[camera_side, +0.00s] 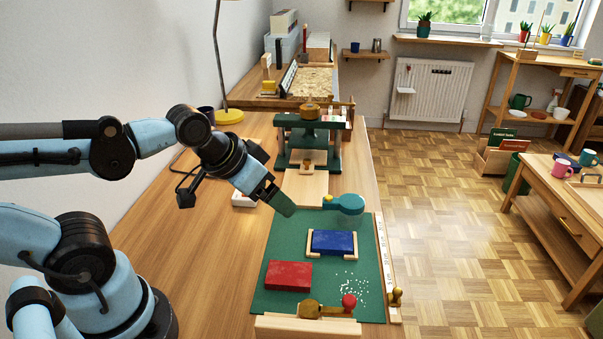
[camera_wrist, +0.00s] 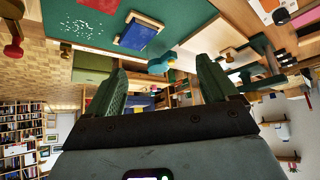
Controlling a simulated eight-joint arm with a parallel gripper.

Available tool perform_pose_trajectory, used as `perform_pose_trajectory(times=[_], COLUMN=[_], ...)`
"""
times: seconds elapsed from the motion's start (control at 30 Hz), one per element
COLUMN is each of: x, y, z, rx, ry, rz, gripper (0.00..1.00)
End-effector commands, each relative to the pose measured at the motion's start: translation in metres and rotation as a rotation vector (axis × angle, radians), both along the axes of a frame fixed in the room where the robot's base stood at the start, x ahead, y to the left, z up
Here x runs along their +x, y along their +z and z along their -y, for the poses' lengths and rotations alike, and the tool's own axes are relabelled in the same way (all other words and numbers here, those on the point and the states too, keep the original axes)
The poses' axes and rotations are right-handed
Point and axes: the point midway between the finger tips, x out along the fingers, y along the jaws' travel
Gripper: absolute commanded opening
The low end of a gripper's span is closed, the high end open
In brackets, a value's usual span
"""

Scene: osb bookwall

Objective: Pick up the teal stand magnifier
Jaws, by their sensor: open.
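The teal stand magnifier (camera_side: 347,204) has a round teal part and a small yellow knob at its left. It sits by the far edge of the green mat (camera_side: 282,240). My gripper (camera_side: 284,205) is tilted downward, to the left of the magnifier and apart from it. In the wrist view my open gripper (camera_wrist: 161,72) shows two green fingers with nothing held. The magnifier (camera_wrist: 159,65) appears beyond and between the fingertips, partly seen.
A blue book (camera_side: 332,242) in a wooden holder, a red book (camera_side: 288,275) and white bits lie on the mat. A green press (camera_side: 308,140) stands behind the magnifier. A brass-and-red tool (camera_side: 325,309) lies at the front.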

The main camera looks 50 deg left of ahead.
Motion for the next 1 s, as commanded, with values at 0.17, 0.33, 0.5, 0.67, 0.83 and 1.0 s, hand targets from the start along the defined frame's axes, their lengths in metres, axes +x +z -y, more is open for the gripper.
perform_pose_trajectory(times=[0.17,0.33,0.5,0.67,0.83,1.0], x=[0.000,0.000,0.000,0.001,0.014,0.038], y=[0.000,0.000,0.000,0.000,-0.002,-0.007], z=[0.000,0.000,0.000,0.000,-0.001,-0.002], rx=[0.001,0.001,0.001,-0.022,-0.199,-0.502], ry=[-0.001,-0.001,-0.001,0.021,0.186,0.461], rz=[0.000,0.000,0.000,-0.007,-0.060,-0.158], gripper=[0.86,0.93,0.93,0.93,0.93,0.93])
